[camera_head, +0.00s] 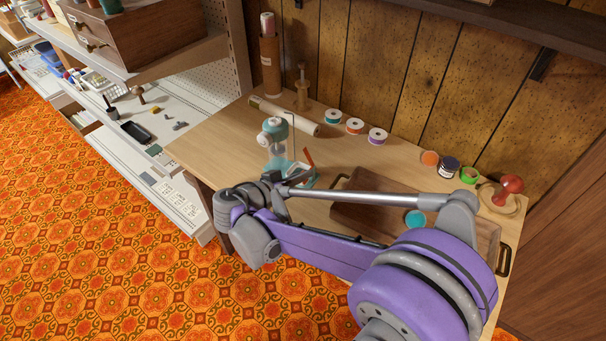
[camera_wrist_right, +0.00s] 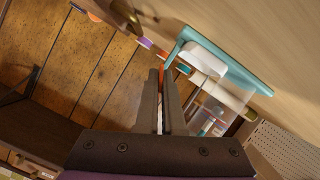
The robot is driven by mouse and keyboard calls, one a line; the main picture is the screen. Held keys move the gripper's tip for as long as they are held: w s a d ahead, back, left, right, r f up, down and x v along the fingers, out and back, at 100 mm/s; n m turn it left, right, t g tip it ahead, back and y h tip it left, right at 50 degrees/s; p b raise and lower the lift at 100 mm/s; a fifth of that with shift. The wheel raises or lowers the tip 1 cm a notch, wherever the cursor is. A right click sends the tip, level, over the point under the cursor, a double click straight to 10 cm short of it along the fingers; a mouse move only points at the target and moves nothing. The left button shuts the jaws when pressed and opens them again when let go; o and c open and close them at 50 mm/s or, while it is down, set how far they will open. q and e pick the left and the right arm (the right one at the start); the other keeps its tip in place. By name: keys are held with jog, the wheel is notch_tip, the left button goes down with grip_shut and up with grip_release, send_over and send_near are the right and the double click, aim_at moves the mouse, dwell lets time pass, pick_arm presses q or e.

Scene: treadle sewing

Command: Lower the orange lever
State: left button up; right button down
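The orange lever (camera_head: 308,157) stands raised and tilted on a small teal and white machine (camera_head: 303,182) on the wooden table. In the right wrist view, the orange lever (camera_wrist_right: 162,72) shows as a thin strip at the fingertips of my right gripper (camera_wrist_right: 160,84). The teal machine (camera_wrist_right: 232,69) is just right of the fingers. The dark fingers are close together with only a narrow slit between them, and nothing is clearly held. Contact with the lever cannot be told. My left gripper is not in view.
A brown board (camera_head: 352,214) with handles lies right of the machine, partly under my arm. Thread spools (camera_head: 355,126) and a red-knobbed item (camera_head: 510,184) line the back by the panelled wall. White shelving (camera_head: 150,120) stands left. The table's left part is clear.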

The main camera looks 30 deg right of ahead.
jog(key=shift+w+a+f+n+g+h, duration=0.1)
jog(key=shift+n+g+h, duration=0.4)
jog(key=shift+n, duration=0.5)
jog(key=shift+f+n+g+h+b, duration=0.1)
jog(key=shift+n+g+h+b, duration=0.35)
jog(key=shift+n, duration=0.55)
jog(key=n+h, duration=0.1)
jog(key=n, duration=0.1)
jog(key=shift+f+n+g+b, duration=0.15)
jog(key=shift+n+g+b, duration=0.1)
jog(key=shift+n+b, duration=0.15)
jog(key=shift+n+h+b, duration=0.45)
jog(key=shift+n+h, duration=0.4)
jog(key=shift+n, duration=0.55)
jog(key=c, duration=1)
grip_release()
jog(key=shift+a, duration=0.1)
